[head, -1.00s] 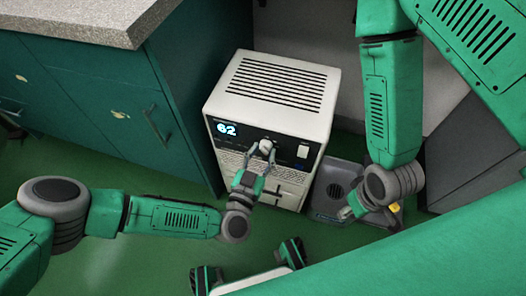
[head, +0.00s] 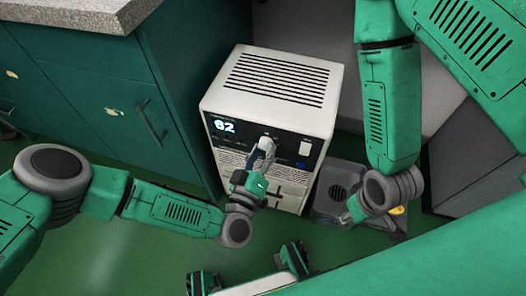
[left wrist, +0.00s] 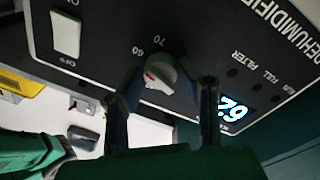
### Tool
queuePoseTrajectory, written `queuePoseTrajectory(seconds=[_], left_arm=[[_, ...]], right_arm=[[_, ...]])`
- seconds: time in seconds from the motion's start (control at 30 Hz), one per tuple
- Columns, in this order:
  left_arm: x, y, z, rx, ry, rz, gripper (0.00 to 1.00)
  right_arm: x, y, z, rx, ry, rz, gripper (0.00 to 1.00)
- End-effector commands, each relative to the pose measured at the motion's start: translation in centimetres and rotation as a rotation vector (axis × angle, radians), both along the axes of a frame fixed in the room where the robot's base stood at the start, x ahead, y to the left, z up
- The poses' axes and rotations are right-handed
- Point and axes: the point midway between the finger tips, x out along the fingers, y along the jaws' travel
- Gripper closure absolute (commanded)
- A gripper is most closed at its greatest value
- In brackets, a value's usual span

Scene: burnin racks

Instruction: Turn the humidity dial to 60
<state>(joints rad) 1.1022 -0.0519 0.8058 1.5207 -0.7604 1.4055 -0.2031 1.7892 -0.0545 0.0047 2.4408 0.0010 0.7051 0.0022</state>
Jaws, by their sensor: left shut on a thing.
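The white dehumidifier (head: 262,114) stands on the green floor, with a black front panel. Its display (head: 224,126) reads 62, and it also shows in the left wrist view (left wrist: 234,109). The humidity dial (left wrist: 160,72) is a pale knob with a red mark, with 60 and 70 printed beside it. My left gripper (head: 265,146) is at the panel, its two fingers (left wrist: 163,88) on either side of the dial, shut on it. My right gripper (head: 352,210) hangs low, right of the dehumidifier and clear of it; its fingers are too small to read.
A white rocker switch (head: 305,149) is on the panel right of the dial. A grey unit (head: 330,188) with a round grille sits on the floor to the right. A teal cabinet (head: 105,95) with a stone top stands close on the left.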

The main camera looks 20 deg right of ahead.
Motion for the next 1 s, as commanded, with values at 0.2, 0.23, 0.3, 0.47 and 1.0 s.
queuePoseTrajectory(seconds=[0.2,0.23,0.3,0.47,1.0], left_arm=[[0.56,0.22,0.08,-0.074,0.044,0.010,0.99],[0.56,0.22,0.09,-0.081,0.048,0.010,0.99],[0.58,0.24,0.10,-0.093,0.057,0.011,0.99],[0.62,0.28,0.12,-0.107,0.067,0.012,0.99],[0.43,0.21,0.09,-0.109,0.069,0.009,0.50]], right_arm=[[0.00,0.01,-0.55,0.000,0.000,0.000,0.60],[0.01,0.01,-0.58,0.000,0.000,0.000,0.60],[0.00,0.01,-0.64,0.000,0.000,0.000,0.60],[0.01,0.00,-0.69,0.000,0.000,0.000,0.60],[0.00,0.00,-0.68,0.000,0.000,0.000,0.60]])
